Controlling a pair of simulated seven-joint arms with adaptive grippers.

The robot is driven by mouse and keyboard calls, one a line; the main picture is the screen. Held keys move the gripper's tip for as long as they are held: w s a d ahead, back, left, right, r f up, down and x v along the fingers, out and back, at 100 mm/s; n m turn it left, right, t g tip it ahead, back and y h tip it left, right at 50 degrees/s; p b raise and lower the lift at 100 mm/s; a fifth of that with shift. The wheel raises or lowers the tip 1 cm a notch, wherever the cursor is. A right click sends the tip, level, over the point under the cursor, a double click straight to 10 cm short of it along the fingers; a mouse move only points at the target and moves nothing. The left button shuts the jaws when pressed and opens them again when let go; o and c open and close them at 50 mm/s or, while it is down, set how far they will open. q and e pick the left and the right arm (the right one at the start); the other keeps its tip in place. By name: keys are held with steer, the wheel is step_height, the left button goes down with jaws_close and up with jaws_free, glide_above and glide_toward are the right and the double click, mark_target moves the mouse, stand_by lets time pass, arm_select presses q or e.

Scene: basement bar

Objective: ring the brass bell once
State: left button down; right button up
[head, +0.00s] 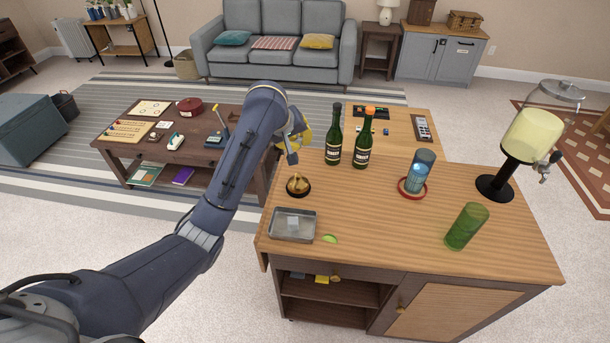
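A brass-yellow shape (306,134), which looks like the brass bell, shows at the far left corner of the wooden bar counter (350,215). My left gripper (293,158) is right in front of it and hides much of it. I cannot tell whether the two touch, or how the bell is supported. The gripper points down near the counter's far left edge. Its fingers are small and overlapped in this view, so I cannot tell whether they are open or shut. My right gripper is out of view.
A small dark bowl (298,185) with golden contents, a metal tray (293,225) and a lime wedge (329,239) lie nearby. Two green bottles (334,140) stand close to the gripper's right. A blue glass, green glass (466,227) and drink dispenser (521,150) stand farther right.

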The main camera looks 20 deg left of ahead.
arm_select(q)
steer(key=shift+d+r, duration=0.1)
stand_by(0.4)
steer(key=shift+f, duration=4.4)
steer(key=shift+f, duration=0.85)
steer(key=shift+r, duration=0.85)
steer(key=shift+r, duration=2.5)
